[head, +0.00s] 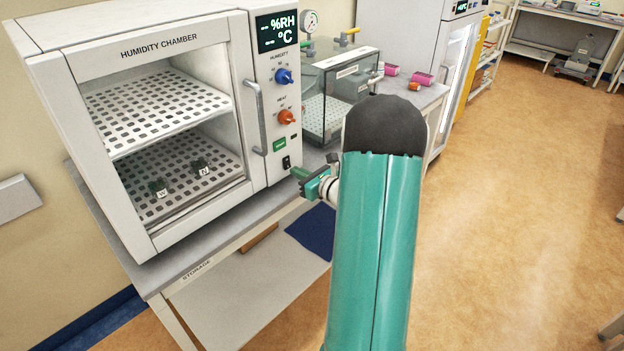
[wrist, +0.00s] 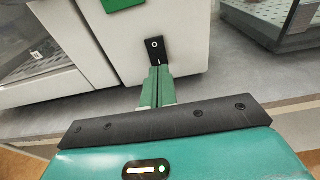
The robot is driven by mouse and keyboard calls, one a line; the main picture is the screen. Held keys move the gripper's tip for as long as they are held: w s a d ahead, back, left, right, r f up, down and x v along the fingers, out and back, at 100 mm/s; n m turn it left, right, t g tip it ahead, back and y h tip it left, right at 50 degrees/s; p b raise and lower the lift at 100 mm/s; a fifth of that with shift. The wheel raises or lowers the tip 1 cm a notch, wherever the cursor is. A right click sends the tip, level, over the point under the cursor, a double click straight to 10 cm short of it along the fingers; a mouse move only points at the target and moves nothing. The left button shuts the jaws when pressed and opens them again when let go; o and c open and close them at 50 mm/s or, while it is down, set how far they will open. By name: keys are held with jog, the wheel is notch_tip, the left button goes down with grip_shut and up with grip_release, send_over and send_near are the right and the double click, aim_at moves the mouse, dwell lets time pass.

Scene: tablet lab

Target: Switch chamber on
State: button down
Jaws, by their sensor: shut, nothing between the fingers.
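The humidity chamber (head: 150,120) stands on a bench with its glass door shut. Its display (head: 277,32) shows dashes beside %RH and °C. A black rocker switch (head: 286,162) sits low on its control panel; in the wrist view the switch (wrist: 156,49) shows an O at the top and a line mark at the bottom. My gripper (head: 298,173) is shut and empty, with its green fingers together. In the wrist view the fingertips (wrist: 157,70) are right at the lower end of the switch; I cannot tell whether they touch it.
A blue knob (head: 284,76), an orange knob (head: 286,117) and a green label (head: 279,145) are above the switch. A clear box (head: 338,92) stands right of the chamber. The bench front edge (head: 222,250) runs below my gripper.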

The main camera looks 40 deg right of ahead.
jog(key=shift+w+f, duration=0.1)
jog(key=shift+w, duration=0.7)
jog(key=shift+w+f, duration=0.15)
jog(key=shift+w, duration=0.1)
jog(key=shift+s, duration=0.1)
